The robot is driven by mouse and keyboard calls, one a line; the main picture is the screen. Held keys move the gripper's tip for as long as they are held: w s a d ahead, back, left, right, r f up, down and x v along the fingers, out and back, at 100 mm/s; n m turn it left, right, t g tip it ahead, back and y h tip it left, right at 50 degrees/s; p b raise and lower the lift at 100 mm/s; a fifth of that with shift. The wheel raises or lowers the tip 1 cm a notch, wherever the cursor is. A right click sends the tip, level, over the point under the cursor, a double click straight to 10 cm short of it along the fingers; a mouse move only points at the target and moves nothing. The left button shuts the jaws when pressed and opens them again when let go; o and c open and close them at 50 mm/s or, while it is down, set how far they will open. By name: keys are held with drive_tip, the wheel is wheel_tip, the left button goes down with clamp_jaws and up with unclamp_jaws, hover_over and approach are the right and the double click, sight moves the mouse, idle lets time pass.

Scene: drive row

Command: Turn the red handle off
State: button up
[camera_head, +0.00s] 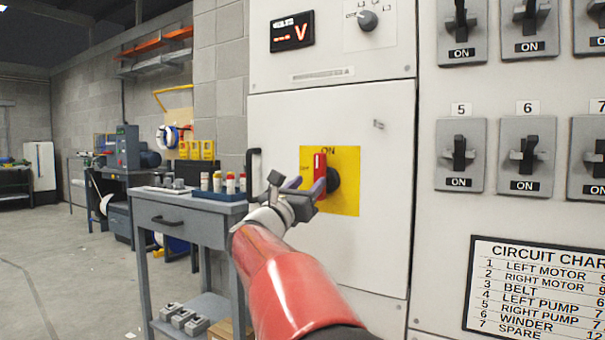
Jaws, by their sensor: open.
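The red handle (320,168) stands upright on a black round hub, in front of a yellow plate (347,160) on the white cabinet door. The plate reads "ON" at its top, and the handle points up toward that word. My gripper (307,184) is open just in front of the handle's lower part, with a finger on each side of it in the picture. I cannot tell whether the fingers touch it. My gripper and arm hide the plate's lower left part.
A grey cart (188,208) with small bottles stands left of the cabinet. A black door pull (253,170) is on the door's left side. Numbered breaker switches (459,155), marked ON, and a circuit chart (540,285) are on the right panel. Open floor lies far left.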

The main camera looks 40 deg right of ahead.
sight(317, 175)
drive_tip(key=p+x, duration=0.1)
drive_tip(key=x, duration=0.5)
drive_tip(key=shift+d, duration=0.2)
drive_tip(key=shift+c, duration=0.2)
clamp_jaws()
